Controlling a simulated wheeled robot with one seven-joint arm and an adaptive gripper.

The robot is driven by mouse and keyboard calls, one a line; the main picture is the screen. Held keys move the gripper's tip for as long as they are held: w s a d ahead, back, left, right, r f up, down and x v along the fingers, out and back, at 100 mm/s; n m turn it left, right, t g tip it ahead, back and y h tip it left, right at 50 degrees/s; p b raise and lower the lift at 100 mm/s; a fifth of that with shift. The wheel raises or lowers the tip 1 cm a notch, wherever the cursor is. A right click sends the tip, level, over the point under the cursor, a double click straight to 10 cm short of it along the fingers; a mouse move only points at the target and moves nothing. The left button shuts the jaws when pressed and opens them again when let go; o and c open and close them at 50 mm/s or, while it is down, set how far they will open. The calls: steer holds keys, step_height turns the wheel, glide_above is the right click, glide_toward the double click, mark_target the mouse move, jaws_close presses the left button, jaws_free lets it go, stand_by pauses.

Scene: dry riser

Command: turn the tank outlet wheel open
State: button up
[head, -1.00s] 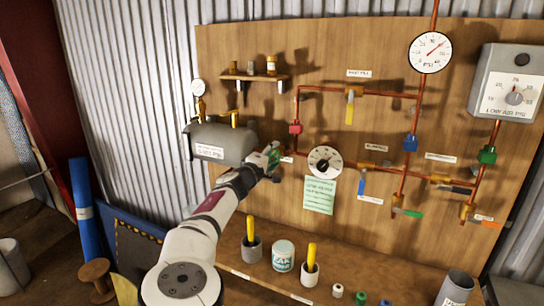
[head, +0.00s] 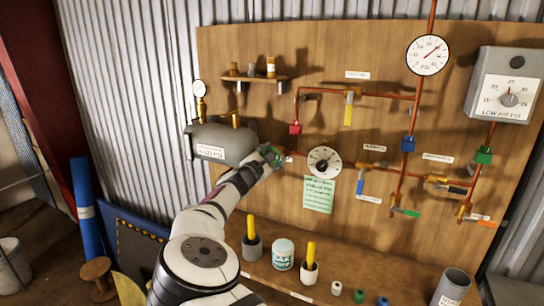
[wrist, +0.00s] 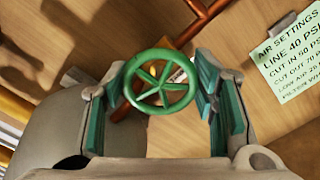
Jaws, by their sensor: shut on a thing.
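The tank outlet wheel (wrist: 160,83) is a green round handwheel with several spokes, seen nearly face-on in the wrist view. My gripper (wrist: 160,92) has its green-padded fingers on the left and right of the wheel rim and is shut on it. In the head view my gripper (head: 268,160) is at the right end of the grey tank (head: 215,143), where a copper pipe leaves it. The gripper hides most of the wheel there. The wheel's stem is mostly hidden behind it.
A white dial gauge (head: 324,162) and a green note (head: 319,195) are just right of my gripper. Copper pipes with a yellow lever (head: 348,110) and other coloured levers cover the board. Below, a shelf holds cups and a can (head: 283,254).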

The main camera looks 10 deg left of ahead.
steer(key=shift+f+n, duration=0.1)
steer(key=shift+n, duration=1.5)
steer(key=o, duration=1.2)
steer(key=shift+c, duration=0.2)
steer(key=v, duration=1.2)
